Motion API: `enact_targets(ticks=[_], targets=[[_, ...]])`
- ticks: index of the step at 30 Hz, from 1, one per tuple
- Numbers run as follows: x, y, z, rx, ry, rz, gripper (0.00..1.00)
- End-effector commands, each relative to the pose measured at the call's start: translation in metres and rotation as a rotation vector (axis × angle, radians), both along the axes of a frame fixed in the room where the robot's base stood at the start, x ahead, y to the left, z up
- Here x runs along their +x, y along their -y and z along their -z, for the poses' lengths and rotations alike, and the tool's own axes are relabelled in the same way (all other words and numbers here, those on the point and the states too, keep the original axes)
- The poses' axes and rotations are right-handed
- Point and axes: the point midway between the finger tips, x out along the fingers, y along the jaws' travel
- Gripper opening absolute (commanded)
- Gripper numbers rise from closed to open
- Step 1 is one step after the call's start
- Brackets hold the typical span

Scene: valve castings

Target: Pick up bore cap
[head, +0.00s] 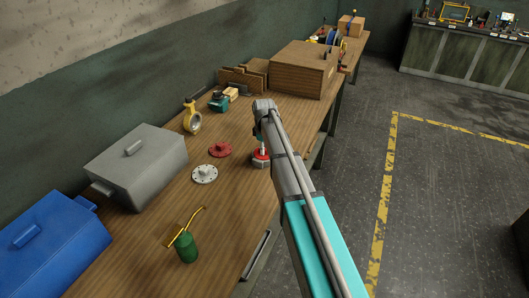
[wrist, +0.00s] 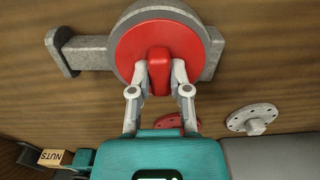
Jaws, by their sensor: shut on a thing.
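The bore cap is a round red disc with an upright red grip; in the wrist view the bore cap (wrist: 130,48) sits over the round middle of a grey valve casting (wrist: 88,54). My gripper (wrist: 160,77) has its two fingers closed on the cap's red grip. I cannot tell whether the cap is seated in the casting or lifted off it. In the head view a little of the red cap (head: 261,153) shows beside my arm, near the bench's right edge; my arm hides most of the casting and the fingers.
On the wooden bench (head: 226,228), a red flange (head: 220,149) and a grey flange (head: 205,174) lie left of my arm.

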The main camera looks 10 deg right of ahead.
Motion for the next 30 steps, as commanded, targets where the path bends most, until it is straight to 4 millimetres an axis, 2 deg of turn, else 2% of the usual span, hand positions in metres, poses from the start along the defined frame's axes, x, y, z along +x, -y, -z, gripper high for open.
enact_targets(ticks=[11,20,30], targets=[[0.0,0.0,-0.01,0.0,0.0,0.0,0.0],[0.0,0.001,-0.035,0.0,0.0,0.001,0.0],[-0.029,-0.017,-0.076,0.0,0.0,0.0,0.0]])
